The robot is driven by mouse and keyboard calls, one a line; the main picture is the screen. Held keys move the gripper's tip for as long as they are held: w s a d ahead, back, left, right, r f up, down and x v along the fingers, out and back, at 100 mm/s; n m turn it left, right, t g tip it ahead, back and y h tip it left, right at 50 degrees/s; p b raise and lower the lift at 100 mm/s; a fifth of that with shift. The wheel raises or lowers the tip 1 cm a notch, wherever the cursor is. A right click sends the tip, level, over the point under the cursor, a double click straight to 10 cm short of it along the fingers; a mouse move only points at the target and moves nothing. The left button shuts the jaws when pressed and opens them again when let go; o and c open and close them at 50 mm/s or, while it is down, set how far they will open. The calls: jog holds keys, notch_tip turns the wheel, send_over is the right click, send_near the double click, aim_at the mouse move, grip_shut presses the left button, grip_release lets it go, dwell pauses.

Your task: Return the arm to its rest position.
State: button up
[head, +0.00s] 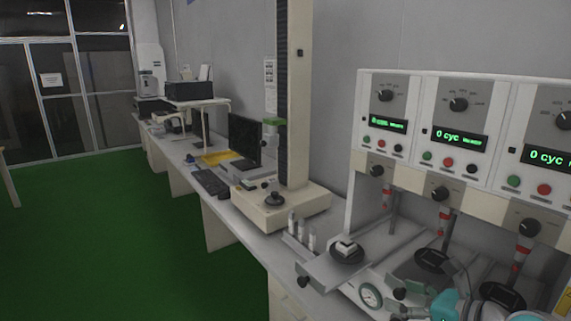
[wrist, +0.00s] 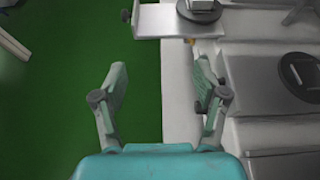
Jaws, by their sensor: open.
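My gripper (wrist: 160,88) is open and empty in the wrist view, with its two green-grey fingers spread apart. It is above the front edge of the bench (wrist: 178,100), with green floor under the left finger and the bench side under the right finger. Nothing is between the fingers. In the head view, teal and grey parts of my arm show at the bottom right, in front of the test machine; the rest of the arm is out of frame.
A test machine (head: 408,80) with displays and knobs stands on the right. A sliding plate (head: 335,268) juts past the bench edge and also shows in the wrist view (wrist: 160,20). A tall column (head: 297,100) stands behind. Green floor (head: 110,230) on the left is clear.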

jog(key=s+a+f+n+t+h, duration=0.1)
jog(key=s+a+f+n+h, duration=0.15)
jog(key=f, duration=0.55)
jog(key=s+a+f+n+t+h, duration=0.1)
jog(key=s+f+n, duration=0.1)
jog(key=s+f, duration=0.35)
jog(key=s+a+f+n+h, duration=0.1)
jog(key=s+f+n+h, duration=0.3)
jog(key=s+f, duration=0.5)
jog(key=s+f+n, duration=0.2)
jog(key=s+n, duration=0.8)
jog(key=s, duration=0.5)
jog(key=s+a+r+n+t, duration=0.1)
jog(key=s+a+r+n, duration=0.1)
jog(key=s+r+n, duration=0.5)
jog(key=s+n, duration=0.3)
jog(key=s, duration=0.2)
jog(key=shift+s+t, duration=0.15)
jog(key=shift+t, duration=0.25)
jog(key=shift+h, duration=0.25)
